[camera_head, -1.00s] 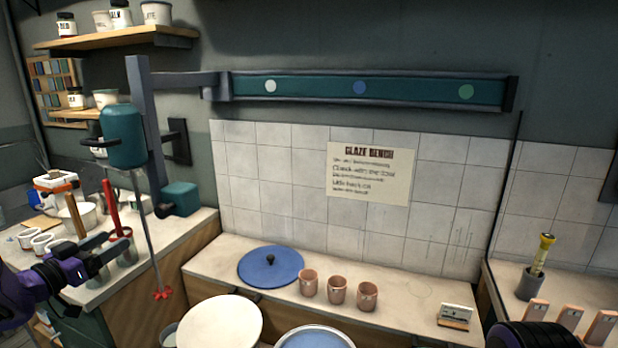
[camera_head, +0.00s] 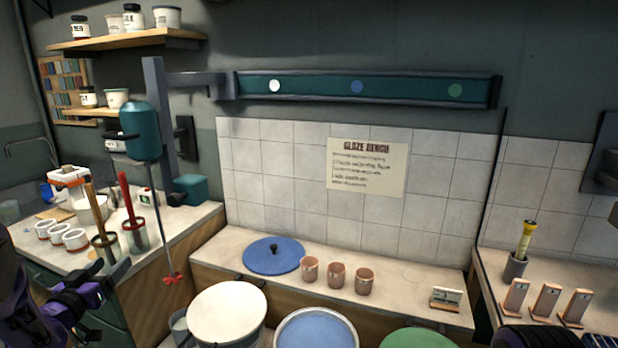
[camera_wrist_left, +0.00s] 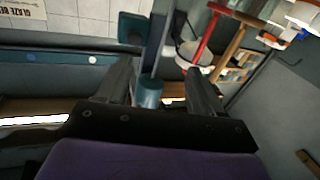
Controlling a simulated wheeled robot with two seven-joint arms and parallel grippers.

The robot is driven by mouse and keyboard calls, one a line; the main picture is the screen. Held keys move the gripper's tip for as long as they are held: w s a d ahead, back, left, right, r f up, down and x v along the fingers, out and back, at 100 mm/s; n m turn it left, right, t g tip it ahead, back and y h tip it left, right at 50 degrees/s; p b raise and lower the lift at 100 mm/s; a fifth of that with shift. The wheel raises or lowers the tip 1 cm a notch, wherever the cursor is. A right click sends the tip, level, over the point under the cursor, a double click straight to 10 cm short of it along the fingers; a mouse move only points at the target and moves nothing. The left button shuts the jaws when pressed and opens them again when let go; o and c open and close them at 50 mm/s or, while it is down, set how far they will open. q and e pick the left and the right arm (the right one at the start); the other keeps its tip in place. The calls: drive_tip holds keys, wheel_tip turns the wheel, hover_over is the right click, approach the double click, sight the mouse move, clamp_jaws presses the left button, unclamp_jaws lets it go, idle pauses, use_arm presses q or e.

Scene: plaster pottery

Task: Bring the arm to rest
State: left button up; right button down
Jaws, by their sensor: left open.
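My left gripper (camera_head: 118,272) is at the lower left of the head view, in front of the left counter and below the tool pots. It is open and empty. In the left wrist view its two dark fingers (camera_wrist_left: 160,85) stand apart with nothing held between them; the mixer and counter show in the background. A dark purple part of my right arm shows at the bottom right edge of the head view; its fingers are out of view.
The left counter holds pots of tools (camera_head: 134,234) and white jars (camera_head: 75,238). A teal mixer (camera_head: 141,132) hangs beside it, its shaft reaching down. The bench holds a blue lid (camera_head: 273,256) and three clay cups (camera_head: 336,277). Buckets with white (camera_head: 228,310) and blue (camera_head: 316,330) tops stand in front.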

use_arm(q)
drive_tip(key=s+d+f+n+g+y, duration=0.1)
drive_tip(key=s+d+f+n+g, duration=0.2)
drive_tip(key=f, duration=0.5)
drive_tip(key=s+d+f+g+y, duration=0.1)
drive_tip(key=s+d+f+g, duration=0.15)
drive_tip(key=s+f, duration=0.4)
drive_tip(key=s+d+f+n+g+y, duration=0.15)
drive_tip(key=d+f, duration=0.25)
drive_tip(key=f, duration=0.5)
drive_tip(key=s+d+f+g, duration=0.2)
drive_tip(key=s+d+f, duration=0.1)
drive_tip(key=s, duration=0.5)
drive_tip(key=s+d+f+g, duration=0.3)
drive_tip(key=s+f, duration=0.3)
drive_tip(key=s, duration=0.3)
drive_tip(key=s+d+f+g+h+b, duration=0.1)
drive_tip(key=s+d+f, duration=0.3)
drive_tip(key=s, duration=0.4)
drive_tip(key=shift+s+d+f+n+g, duration=0.4)
drive_tip(key=shift+f+g, duration=0.35)
drive_tip(key=shift+g, duration=0.15)
